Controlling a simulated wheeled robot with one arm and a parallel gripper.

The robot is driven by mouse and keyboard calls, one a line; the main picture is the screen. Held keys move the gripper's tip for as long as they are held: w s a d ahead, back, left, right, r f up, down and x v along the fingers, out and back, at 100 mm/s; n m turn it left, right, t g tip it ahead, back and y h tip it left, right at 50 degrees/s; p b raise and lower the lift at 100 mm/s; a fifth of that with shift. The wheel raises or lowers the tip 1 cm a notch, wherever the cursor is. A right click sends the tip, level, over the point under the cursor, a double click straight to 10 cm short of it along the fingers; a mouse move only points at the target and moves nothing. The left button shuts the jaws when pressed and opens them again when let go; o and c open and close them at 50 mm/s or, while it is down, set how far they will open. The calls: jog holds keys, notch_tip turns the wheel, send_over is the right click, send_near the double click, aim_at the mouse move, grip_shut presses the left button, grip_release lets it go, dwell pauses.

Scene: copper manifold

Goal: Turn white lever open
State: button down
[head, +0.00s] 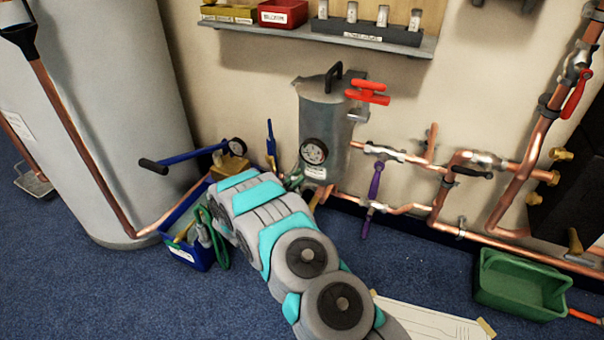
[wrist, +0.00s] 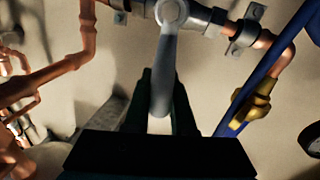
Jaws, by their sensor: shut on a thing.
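The white lever (wrist: 164,62) shows in the wrist view, running down from a grey valve body (wrist: 206,18) on a copper pipe. My gripper (wrist: 163,80) has its two dark fingers on either side of the lever's lower part, shut on it. In the head view my arm reaches toward the foot of a grey canister (head: 325,115). The arm hides my gripper and the white lever there.
A blue bar (wrist: 268,68) and a brass fitting (wrist: 245,108) lie close right of my gripper. A blue bin (head: 197,255), a large grey tank (head: 110,100), purple levers (head: 375,182) on copper pipes and a green bin (head: 520,285) stand around.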

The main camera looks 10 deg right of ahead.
jog(key=shift+w+a+f+n+t+y+p, duration=0.15)
jog(key=shift+w+a+f+n+t, duration=0.45)
jog(key=shift+n, duration=1.55)
jog(key=shift+w+a+f+n+t+y+p, duration=0.1)
jog(key=shift+w+a+f+n+t, duration=0.5)
jog(key=shift+n, duration=1.6)
jog(key=shift+w+a+f+n+t+y+p, duration=0.15)
jog(key=shift+w+a+f+n, duration=0.55)
jog(key=shift+a+n, duration=1)
jog(key=shift+d+n, duration=0.4)
jog(key=shift+n, duration=0.15)
jog(key=c, duration=0.8)
grip_release()
jog(key=shift+o, duration=0.2)
jog(key=shift+s, duration=0.1)
